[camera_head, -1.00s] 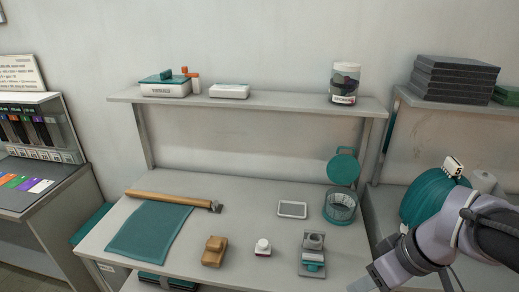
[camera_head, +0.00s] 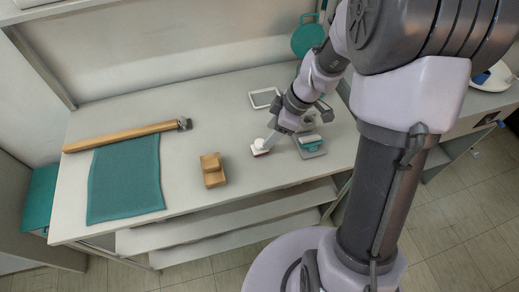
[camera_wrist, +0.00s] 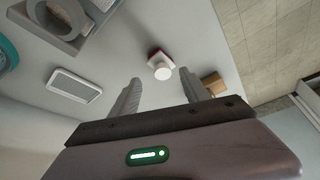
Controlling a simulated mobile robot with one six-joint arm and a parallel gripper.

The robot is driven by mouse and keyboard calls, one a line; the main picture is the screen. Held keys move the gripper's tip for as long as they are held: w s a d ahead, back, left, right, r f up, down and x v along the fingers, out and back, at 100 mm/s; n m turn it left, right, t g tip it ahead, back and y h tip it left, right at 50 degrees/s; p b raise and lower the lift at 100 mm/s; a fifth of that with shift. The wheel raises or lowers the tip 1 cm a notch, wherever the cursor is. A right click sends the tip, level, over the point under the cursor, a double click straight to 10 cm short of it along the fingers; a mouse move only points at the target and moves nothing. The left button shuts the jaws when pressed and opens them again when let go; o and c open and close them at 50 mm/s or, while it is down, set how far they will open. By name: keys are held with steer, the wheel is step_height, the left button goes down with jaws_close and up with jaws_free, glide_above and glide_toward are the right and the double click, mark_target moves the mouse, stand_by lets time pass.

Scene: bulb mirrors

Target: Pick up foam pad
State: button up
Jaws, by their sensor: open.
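A small white, round-topped piece with a red base (camera_head: 260,148) stands on the table; it also shows in the wrist view (camera_wrist: 160,66). I cannot tell for sure whether this is the foam pad. My gripper (camera_head: 272,140) is close beside it in the head view. In the wrist view my gripper (camera_wrist: 163,88) is open and empty, its two fingers apart, with the white piece beyond the gap between them.
A tan wooden block (camera_head: 213,170) stands left of the white piece. A grey-and-teal device (camera_head: 310,146) is close on the right. A white-framed tray (camera_head: 264,98) lies behind. The table (camera_head: 215,110) is clear between roller and tray.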

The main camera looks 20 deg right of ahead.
mark_target(261, 142)
steer(key=x, duration=0.1)
steer(key=b+x, duration=0.1)
steer(key=x, duration=0.1)
steer(key=b+x, duration=0.1)
steer(key=x, duration=0.1)
steer(key=shift+a+f, duration=0.15)
steer(key=shift+a, duration=0.2)
steer(key=shift+s, duration=0.1)
steer(key=shift+c, duration=0.2)
jaws_close()
steer(key=shift+r, duration=0.2)
steer(key=shift+r, duration=0.1)
